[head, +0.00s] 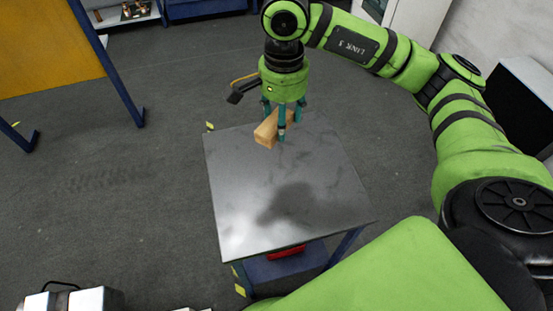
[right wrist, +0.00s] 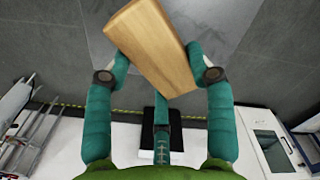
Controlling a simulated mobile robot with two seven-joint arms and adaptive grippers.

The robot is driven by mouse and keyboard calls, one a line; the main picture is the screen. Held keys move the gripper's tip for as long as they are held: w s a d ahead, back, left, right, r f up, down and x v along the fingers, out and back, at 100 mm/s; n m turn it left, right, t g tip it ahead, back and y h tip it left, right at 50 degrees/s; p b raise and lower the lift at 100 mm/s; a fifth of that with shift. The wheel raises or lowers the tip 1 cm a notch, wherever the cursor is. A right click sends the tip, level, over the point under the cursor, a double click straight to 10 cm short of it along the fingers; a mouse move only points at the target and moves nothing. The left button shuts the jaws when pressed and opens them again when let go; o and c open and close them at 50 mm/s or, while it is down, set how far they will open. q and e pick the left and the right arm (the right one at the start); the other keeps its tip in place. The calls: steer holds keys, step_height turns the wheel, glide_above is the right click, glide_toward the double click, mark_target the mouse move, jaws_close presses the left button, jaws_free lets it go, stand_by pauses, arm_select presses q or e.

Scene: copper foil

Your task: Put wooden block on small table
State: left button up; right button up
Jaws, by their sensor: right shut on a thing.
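My right gripper (head: 283,134) points down at the far edge of the small table. It is shut on the light-brown wooden block (head: 266,132). In the right wrist view the block (right wrist: 155,45) sits tilted between the teal fingers (right wrist: 160,72). The small table has a grey metal top (head: 240,205) and blue legs. In the head view the block overlaps the far part of the top; I cannot tell whether it touches it. No other object shows on the top. My left gripper is not in view.
A red item (head: 286,252) is on the blue shelf (head: 262,267) under the top. A yellow panel with a blue frame (head: 105,62) stands at the left. A white cabinet (head: 418,22) is at the back right. Grey floor (head: 110,165) left of the table is clear.

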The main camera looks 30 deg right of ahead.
steer(key=d+f+m+b, duration=0.4)
steer(key=d+f+m, duration=0.1)
steer(key=m, duration=0.4)
steer(key=m+b, duration=0.4)
steer(key=m, duration=0.9)
glide_above(273, 149)
step_height(273, 149, down, 11)
steer(key=shift+s+f, duration=0.1)
steer(key=shift+f, duration=0.05)
step_height(273, 149, down, 4)
steer(key=shift+f+p, duration=0.1)
steer(key=shift+p, duration=0.55)
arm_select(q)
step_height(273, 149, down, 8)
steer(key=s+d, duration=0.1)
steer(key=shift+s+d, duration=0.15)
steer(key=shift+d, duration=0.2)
arm_select(e)
steer(key=shift+f, duration=0.2)
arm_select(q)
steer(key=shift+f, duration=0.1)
arm_select(e)
steer(key=o, duration=1.2)
steer(key=shift+r, duration=0.1)
